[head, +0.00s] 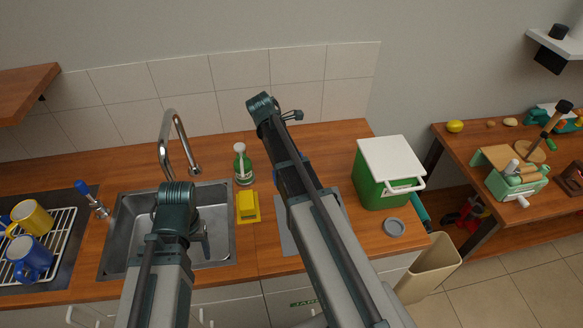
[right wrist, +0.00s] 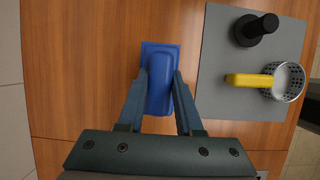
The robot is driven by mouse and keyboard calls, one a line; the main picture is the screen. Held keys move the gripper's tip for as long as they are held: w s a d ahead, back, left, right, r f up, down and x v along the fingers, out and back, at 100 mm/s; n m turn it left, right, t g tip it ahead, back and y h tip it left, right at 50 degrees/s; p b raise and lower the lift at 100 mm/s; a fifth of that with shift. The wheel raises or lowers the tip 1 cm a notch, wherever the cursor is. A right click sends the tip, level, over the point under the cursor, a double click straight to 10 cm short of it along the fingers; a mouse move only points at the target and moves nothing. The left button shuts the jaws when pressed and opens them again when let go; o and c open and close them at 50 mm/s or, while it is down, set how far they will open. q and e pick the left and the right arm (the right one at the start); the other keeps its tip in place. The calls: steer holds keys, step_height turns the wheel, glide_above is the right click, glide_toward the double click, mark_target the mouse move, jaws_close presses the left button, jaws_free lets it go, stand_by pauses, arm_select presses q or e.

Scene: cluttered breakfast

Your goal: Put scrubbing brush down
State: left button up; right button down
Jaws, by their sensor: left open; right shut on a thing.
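The scrubbing brush (right wrist: 161,80) appears as a blue, rounded rectangular block in the right wrist view. It lies between the fingers of my right gripper (right wrist: 161,85), which is shut on it, above the wooden counter (right wrist: 85,60). I cannot tell whether it touches the wood. Bristles do not show. In the head view my right arm hides most of that gripper; only small blue bits show beside the arm. My left gripper (head: 206,243) is open and empty over the sink, partly hidden by its own arm.
A grey mat (right wrist: 220,70) holds a black object (right wrist: 255,28) and a perforated metal cup (right wrist: 289,82) with a yellow handle. The sink (head: 120,240), a yellow sponge (head: 247,206), a green bottle (head: 242,166) and a green box with white lid (head: 380,185) surround the work area.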

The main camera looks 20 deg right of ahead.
arm_select(q)
steer(key=shift+f+b, duration=1.8)
steer(key=shift+b, duration=0.05)
arm_select(e)
steer(key=shift+f, duration=1.8)
arm_select(q)
steer(key=shift+f, duration=0.2)
arm_select(e)
steer(key=shift+f, duration=0.25)
arm_select(q)
steer(key=shift+r, duration=0.1)
arm_select(e)
steer(key=c, duration=0.6)
jaws_free()
steer(key=shift+r, duration=0.1)
arm_select(q)
steer(key=shift+r, duration=0.1)
arm_select(e)
steer(key=shift+r, duration=0.15)
